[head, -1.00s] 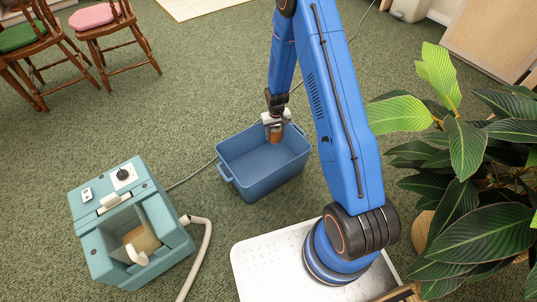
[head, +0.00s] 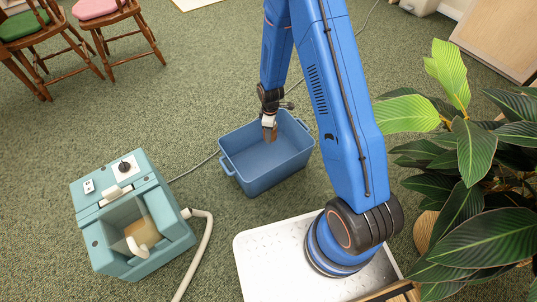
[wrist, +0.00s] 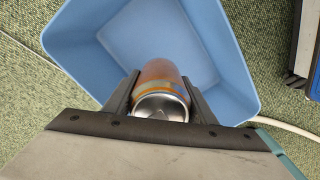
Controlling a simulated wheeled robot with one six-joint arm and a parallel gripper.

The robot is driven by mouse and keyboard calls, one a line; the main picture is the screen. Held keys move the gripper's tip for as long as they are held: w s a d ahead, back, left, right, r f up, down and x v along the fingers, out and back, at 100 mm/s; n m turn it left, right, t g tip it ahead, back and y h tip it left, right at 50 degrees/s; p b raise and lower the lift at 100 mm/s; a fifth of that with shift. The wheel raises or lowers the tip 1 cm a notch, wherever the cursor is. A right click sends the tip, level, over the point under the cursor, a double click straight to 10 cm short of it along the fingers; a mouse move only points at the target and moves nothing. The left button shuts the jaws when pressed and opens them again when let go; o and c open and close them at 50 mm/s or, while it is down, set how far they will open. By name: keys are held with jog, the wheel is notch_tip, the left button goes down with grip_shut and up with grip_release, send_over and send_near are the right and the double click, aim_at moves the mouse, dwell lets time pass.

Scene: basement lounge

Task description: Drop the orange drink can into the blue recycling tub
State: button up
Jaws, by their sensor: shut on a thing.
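The orange drink can (wrist: 160,78) is between the two fingers of my gripper (wrist: 160,100), its silver end toward the wrist camera. In the head view my gripper (head: 269,130) is shut on the can (head: 270,136), which shows small and partly hidden. The blue recycling tub (head: 255,180) stands on the carpet below, open at the top. In the wrist view the tub (wrist: 85,45) lies beneath and around the can, and the can appears over its opening. The head view does not show clearly how far the can is below the rim.
A teal machine (head: 150,225) with a pale hose (head: 203,250) stands left of the tub. A leafy plant (head: 470,150) is at the right. Wooden chairs (head: 120,30) stand at the back left. Green carpet (head: 150,110) is clear behind the tub.

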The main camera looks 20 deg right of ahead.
jog(key=shift+f, duration=2.9)
jog(key=o, duration=1.1)
notch_tip(320, 180, up, 17)
jog(key=shift+r, duration=0.2)
